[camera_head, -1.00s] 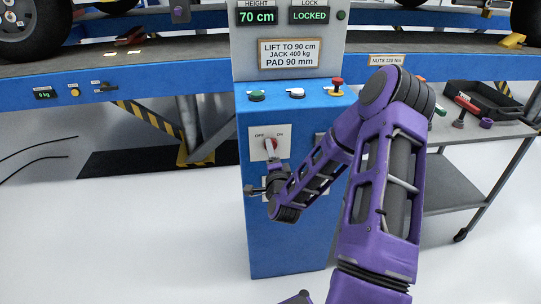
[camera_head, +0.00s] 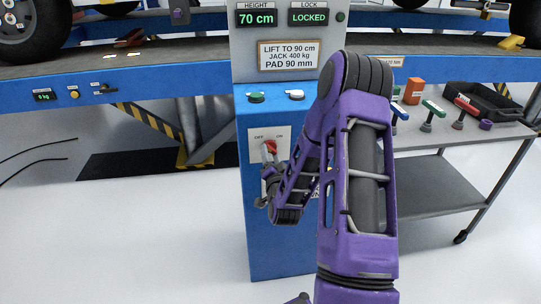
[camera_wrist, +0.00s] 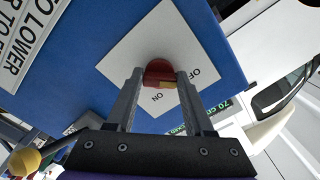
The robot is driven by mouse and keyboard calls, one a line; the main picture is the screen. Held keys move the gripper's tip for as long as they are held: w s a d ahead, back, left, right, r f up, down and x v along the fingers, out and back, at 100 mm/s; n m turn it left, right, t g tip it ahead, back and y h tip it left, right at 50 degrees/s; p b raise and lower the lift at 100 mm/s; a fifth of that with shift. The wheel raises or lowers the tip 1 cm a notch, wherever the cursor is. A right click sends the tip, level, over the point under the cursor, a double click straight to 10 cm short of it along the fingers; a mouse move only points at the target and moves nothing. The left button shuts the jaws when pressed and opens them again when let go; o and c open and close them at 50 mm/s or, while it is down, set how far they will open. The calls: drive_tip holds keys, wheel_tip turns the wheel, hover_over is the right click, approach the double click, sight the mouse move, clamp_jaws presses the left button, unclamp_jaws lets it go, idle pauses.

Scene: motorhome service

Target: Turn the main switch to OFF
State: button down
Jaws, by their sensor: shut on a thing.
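The main switch is a red knob (camera_wrist: 158,68) with a yellow mark, on a white plate (camera_head: 283,135) lettered OFF at left and ON at right. The plate is on the front of the blue cabinet (camera_head: 262,240). In the wrist view the yellow mark lies nearer the ON lettering than the OFF. My gripper (camera_wrist: 160,78) is shut on the red knob, one finger on each side. In the head view, my gripper (camera_head: 268,158) is at the switch from below, and my arm hides part of the cabinet to the right.
A green button (camera_head: 256,97) and a white button (camera_head: 295,94) sit on the cabinet top. A panel above reads 70 cm and LOCKED. A grey cart (camera_head: 445,185) with tools and a black tray (camera_head: 488,98) stands at right. Floor left of the cabinet is open.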

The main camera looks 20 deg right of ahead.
idle(0.4)
drive_tip(key=shift+c, duration=1.4)
unclamp_jaws()
drive_tip(key=shift+s, duration=0.1)
